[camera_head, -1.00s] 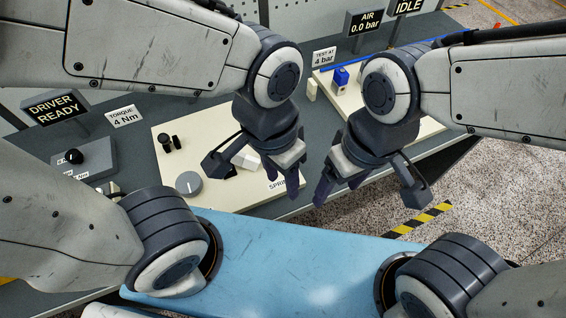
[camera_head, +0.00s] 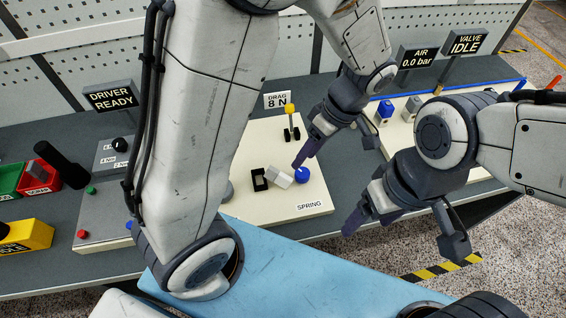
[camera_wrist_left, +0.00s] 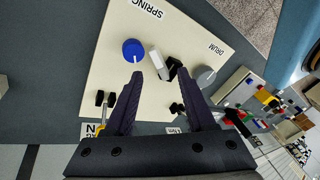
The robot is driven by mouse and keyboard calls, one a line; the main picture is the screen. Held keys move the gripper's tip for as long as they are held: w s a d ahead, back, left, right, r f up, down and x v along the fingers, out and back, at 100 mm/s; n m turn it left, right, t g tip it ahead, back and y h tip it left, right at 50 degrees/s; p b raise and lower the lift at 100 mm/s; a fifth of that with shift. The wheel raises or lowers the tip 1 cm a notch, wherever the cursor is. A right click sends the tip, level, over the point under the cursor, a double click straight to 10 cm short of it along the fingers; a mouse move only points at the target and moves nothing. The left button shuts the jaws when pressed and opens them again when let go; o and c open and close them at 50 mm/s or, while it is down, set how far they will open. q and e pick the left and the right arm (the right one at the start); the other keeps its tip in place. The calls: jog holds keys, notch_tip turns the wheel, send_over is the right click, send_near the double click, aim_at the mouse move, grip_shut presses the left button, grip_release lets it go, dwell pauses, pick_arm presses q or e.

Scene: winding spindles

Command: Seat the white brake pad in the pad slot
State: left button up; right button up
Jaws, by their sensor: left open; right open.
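The white brake pad (camera_head: 279,179) is a small block on the cream board, close beside the black pad slot (camera_head: 259,179) and the blue knob (camera_head: 301,176). In the left wrist view the pad (camera_wrist_left: 157,63) lies at an angle beside the black slot (camera_wrist_left: 174,67), not visibly inside it; whether they touch is unclear. My left gripper (camera_head: 308,145) is open and empty above the board; in its wrist view the fingertips (camera_wrist_left: 160,72) straddle the pad's image from above. My right gripper (camera_head: 400,232) is open and empty, off the board's right side, in front of the bench.
The cream board (camera_head: 318,193) also bears black posts, a yellow-tipped part (camera_head: 290,109) and a grey drum knob (camera_wrist_left: 206,76). A second cream board with blue parts (camera_head: 385,110) stands to the right. Bins and a black driver (camera_head: 61,164) are at left.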

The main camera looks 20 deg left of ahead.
aim_at(282, 174)
pick_arm(q)
jog(key=w+a+f+n, duration=0.1)
jog(key=n, duration=0.1)
jog(key=w+f+n, duration=0.1)
jog(key=shift+a+n+g+y, duration=0.3)
jog(key=shift+a+n+y, duration=0.05)
jog(key=shift+n+y, duration=0.05)
jog(key=x, duration=0.5)
jog(key=shift+r+p, duration=0.1)
jog(key=shift+p, duration=0.25)
jog(key=x, duration=0.2)
jog(key=p+x, duration=0.1)
jog(key=x, duration=0.1)
jog(key=shift+s+a, duration=0.2)
jog(key=shift+s, duration=0.2)
jog(key=shift+a+f, duration=0.15)
jog(key=shift+f, duration=0.35)
grip_shut()
